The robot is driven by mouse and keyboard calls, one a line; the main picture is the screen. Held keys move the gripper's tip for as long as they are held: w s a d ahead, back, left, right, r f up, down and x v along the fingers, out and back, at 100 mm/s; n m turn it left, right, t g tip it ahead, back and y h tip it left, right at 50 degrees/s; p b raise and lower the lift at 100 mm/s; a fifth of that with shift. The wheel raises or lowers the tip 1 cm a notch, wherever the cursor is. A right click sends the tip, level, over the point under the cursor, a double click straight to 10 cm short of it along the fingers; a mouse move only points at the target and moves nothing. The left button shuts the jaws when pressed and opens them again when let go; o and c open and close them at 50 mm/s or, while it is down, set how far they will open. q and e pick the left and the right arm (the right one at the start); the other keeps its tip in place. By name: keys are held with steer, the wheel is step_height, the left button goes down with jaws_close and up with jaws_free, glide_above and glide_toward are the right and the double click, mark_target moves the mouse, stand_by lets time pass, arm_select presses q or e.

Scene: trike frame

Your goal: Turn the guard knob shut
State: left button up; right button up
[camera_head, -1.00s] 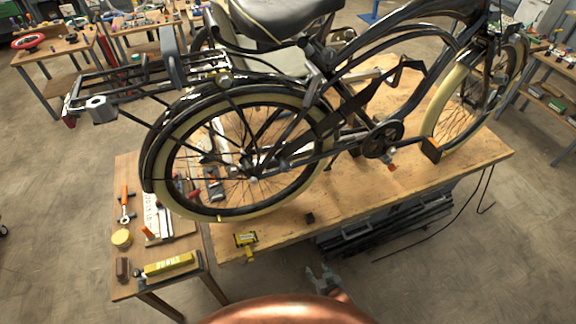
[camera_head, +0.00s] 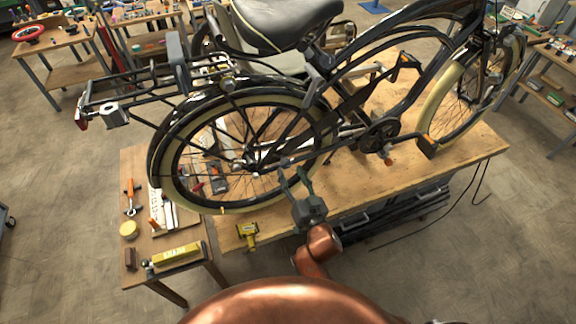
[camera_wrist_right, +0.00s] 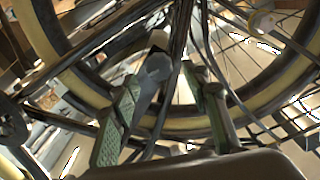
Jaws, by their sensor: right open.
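A black bike-like frame (camera_head: 345,95) with cream-rimmed wheels stands on a wooden workbench (camera_head: 470,155). My right gripper (camera_head: 292,168) is in front of the lower edge of the rear wheel (camera_head: 208,207), open, with its fingers pointing up toward the frame's lower bar. In the right wrist view, the two fingers of my right gripper (camera_wrist_right: 170,95) are spread. A grey rounded piece (camera_wrist_right: 155,68), possibly the guard knob, shows beside the left finger; I cannot tell if they touch. I cannot make out the guard knob clearly in the head view. My left gripper is not in view.
A small side table (camera_head: 135,165) holds an orange-handled tool (camera_head: 131,197), a yellow round tin (camera_head: 129,229) and a yellow level (camera_head: 178,254). Black rear bars (camera_head: 145,100) stick out at left. The floor in front is open.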

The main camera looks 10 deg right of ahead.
mark_target(287, 166)
steer(key=shift+x, duration=1.8)
steer(key=shift+d, duration=0.1)
steer(key=shift+c, duration=0.7)
steer(key=c, duration=1)
